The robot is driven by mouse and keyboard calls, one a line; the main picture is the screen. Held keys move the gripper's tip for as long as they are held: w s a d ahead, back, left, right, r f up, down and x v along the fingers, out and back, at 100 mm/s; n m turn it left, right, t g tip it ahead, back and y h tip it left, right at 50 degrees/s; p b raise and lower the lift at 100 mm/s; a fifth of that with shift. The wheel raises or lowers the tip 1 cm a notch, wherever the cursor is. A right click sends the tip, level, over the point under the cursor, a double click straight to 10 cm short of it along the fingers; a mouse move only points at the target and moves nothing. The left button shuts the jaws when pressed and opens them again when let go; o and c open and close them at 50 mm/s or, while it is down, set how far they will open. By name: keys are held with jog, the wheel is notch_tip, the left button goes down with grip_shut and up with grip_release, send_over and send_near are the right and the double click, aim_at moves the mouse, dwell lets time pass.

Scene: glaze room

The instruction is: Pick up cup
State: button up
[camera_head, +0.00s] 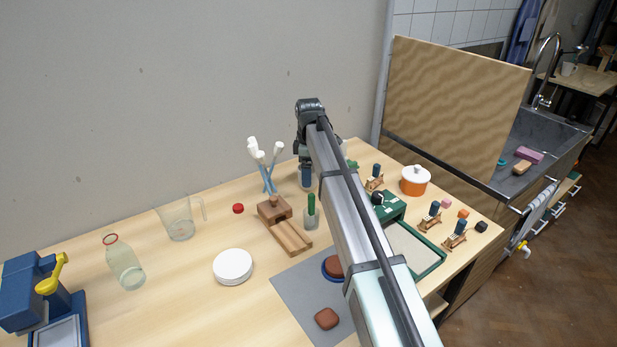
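No plain cup stands out clearly. A small clear cup (310,222) with a green-handled thing in it stands near the middle of the table. Another clear vessel with a blue thing (306,178) in it is farther back, directly below my gripper in the picture. A clear jug (179,222) with a handle stands at the left. My gripper (305,160) is at the far end of my arm, pointing down near the blue thing. Its fingers are small and dark, and I cannot tell whether they touch anything.
A glass bottle (125,265), white round discs (232,266) and a wooden block (275,208) are left of my arm. White-headed tools (264,160) stand behind the block. An orange pot (415,183) and a green tray (428,262) are on the right. My arm hides part of the grey mat (295,290).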

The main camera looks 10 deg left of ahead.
notch_tip(320, 180, down, 2)
jog(key=shift+f, duration=0.1)
jog(key=shift+c, duration=0.2)
jog(key=c, duration=1.1)
